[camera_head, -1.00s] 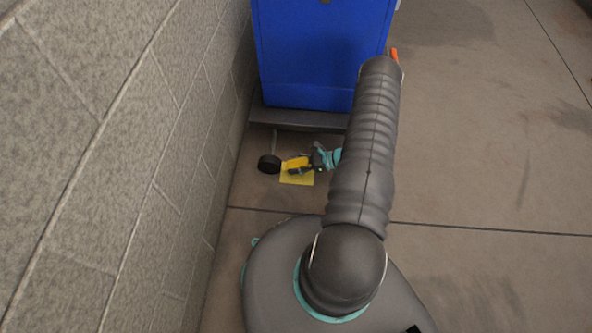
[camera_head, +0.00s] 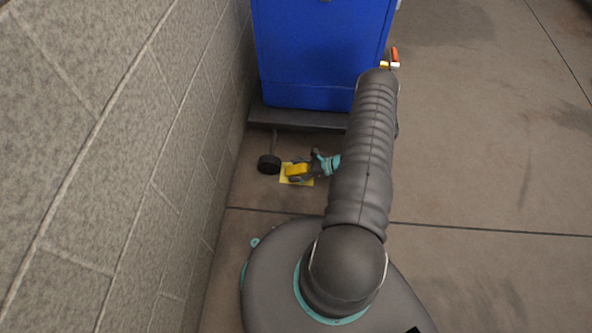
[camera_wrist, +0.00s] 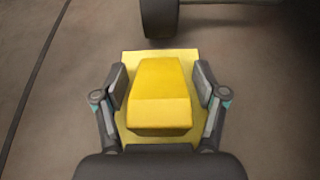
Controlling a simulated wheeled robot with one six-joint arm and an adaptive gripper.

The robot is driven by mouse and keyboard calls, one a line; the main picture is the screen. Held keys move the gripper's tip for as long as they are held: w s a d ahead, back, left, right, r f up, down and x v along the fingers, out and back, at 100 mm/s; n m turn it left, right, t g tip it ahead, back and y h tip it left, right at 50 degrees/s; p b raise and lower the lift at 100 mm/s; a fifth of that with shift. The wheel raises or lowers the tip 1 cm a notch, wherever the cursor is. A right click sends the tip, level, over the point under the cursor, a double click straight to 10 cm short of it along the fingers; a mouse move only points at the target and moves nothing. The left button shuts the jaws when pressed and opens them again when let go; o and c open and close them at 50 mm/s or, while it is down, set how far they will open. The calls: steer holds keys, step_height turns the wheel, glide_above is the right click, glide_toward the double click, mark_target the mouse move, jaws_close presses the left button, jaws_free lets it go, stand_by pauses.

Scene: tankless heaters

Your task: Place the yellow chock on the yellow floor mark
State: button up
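The yellow chock (camera_head: 297,169) is over the yellow floor mark (camera_head: 285,180), close to the wheel. In the wrist view, the chock (camera_wrist: 160,95) lies within the outline of the yellow mark (camera_wrist: 130,57), which shows on all sides of it. It appears to rest on the mark. My gripper (camera_wrist: 160,87) is around the chock, one finger on each side. Thin strips of yellow mark show between the fingers and the chock, so the fingers look open and just apart from it. In the head view my gripper (camera_head: 303,171) is small and partly blends with the chock.
A black wheel (camera_head: 269,164) stands just left of the mark; it also shows in the wrist view (camera_wrist: 159,18). A blue cabinet (camera_head: 320,50) on a dark base is behind. A block wall (camera_head: 120,150) runs along the left. The floor at right is clear.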

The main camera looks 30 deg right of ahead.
steer(key=shift+d+r+p, duration=0.15)
steer(key=shift+r+p, duration=0.15)
steer(key=v, duration=1.1)
steer(key=shift+s+d, duration=0.15)
steer(key=shift+s, duration=0.05)
steer(key=w+a+r+n+g+h, duration=0.15)
steer(key=a+r+n, duration=0.25)
steer(key=r, duration=0.7)
steer(key=w+a+r+n+g+h, duration=0.1)
steer(key=a+r+n+g, duration=0.3)
steer(key=r, duration=0.7)
steer(key=w+a+r+n+g+h, duration=0.1)
steer(key=w+a+r+n, duration=0.3)
steer(key=r, duration=0.8)
steer(key=s+a+r+n+h, duration=0.2)
steer(key=s+a+r+n, duration=0.15)
steer(key=r, duration=0.25)
steer(key=s+a+r+n+h, duration=0.2)
steer(key=s+a+r+n, duration=0.1)
steer(key=s+r, duration=0.3)
steer(key=s+a+r+n+t+h, duration=0.2)
steer(key=s+r+n, duration=0.1)
steer(key=s, duration=0.3)
steer(key=s+a+r+n+t+h, duration=0.1)
steer(key=s+a+r+n+t, duration=0.1)
steer(key=s+r, duration=0.4)
steer(key=shift+a+n+t+h, duration=0.35)
steer(key=shift+a+n, duration=0.15)
steer(key=shift+n, duration=0.15)
steer(key=shift+r, duration=0.1)
